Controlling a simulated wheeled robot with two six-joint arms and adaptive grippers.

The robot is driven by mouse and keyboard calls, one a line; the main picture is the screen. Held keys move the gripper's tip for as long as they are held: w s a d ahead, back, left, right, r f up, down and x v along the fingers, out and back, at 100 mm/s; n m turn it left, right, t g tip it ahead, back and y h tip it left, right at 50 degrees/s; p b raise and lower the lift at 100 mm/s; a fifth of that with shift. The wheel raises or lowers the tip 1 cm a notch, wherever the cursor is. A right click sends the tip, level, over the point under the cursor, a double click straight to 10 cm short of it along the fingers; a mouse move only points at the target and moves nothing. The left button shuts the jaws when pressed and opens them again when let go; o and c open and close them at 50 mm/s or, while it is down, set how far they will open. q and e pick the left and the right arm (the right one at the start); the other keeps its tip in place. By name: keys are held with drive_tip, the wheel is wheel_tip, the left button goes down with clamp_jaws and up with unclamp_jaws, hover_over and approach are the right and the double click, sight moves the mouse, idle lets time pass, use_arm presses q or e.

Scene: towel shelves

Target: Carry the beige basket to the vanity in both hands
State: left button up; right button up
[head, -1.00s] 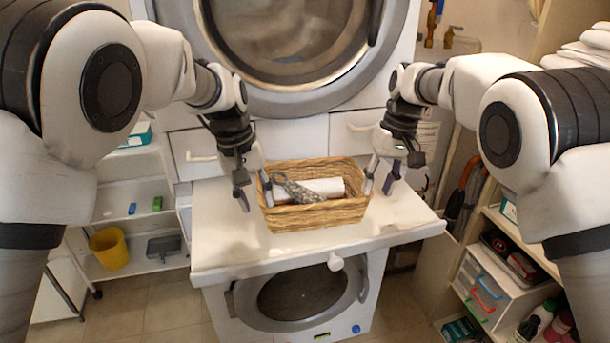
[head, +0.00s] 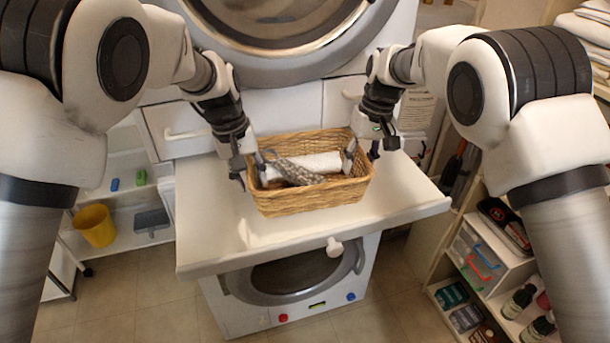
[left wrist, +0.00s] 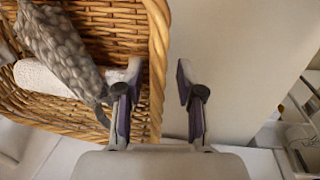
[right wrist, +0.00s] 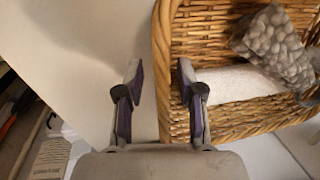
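The beige wicker basket (head: 310,198) stands upright on a white top in front of the big machine. It holds a white roll (head: 318,162) and a grey patterned cloth (head: 295,172). My left gripper (head: 249,172) is open at the basket's left side wall. In the left wrist view the gripper (left wrist: 157,98) has one finger inside the basket (left wrist: 157,65) and one outside. My right gripper (head: 362,156) is open at the right side wall. In the right wrist view the gripper (right wrist: 160,90) straddles the basket rim (right wrist: 163,45) likewise. Neither gripper visibly squeezes the wall.
The white top (head: 225,225) is bare in front of the basket, with a washing machine (head: 295,277) beneath. The large machine (head: 285,30) rises close behind. A shelf with a yellow bucket (head: 95,225) is at left. Shelves with bottles (head: 517,300) stand at right.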

use_arm(q)
drive_tip(key=shift+s+d+f, duration=0.25)
drive_tip(key=shift+s+f, duration=0.05)
drive_tip(key=shift+f, duration=0.35)
use_arm(e)
drive_tip(key=shift+s+f, duration=0.35)
drive_tip(key=shift+f, duration=0.3)
use_arm(q)
drive_tip(key=shift+f, duration=0.15)
use_arm(e)
drive_tip(key=shift+a+f, duration=0.1)
drive_tip(key=shift+f, duration=0.05)
use_arm(q)
drive_tip(key=shift+w+f, duration=0.1)
drive_tip(key=shift+w, duration=0.05)
use_arm(e)
drive_tip(key=shift+w+a+f, duration=0.1)
drive_tip(key=shift+w, duration=0.1)
use_arm(q)
clamp_jaws()
use_arm(e)
clamp_jaws()
drive_tip(key=shift+s, duration=0.1)
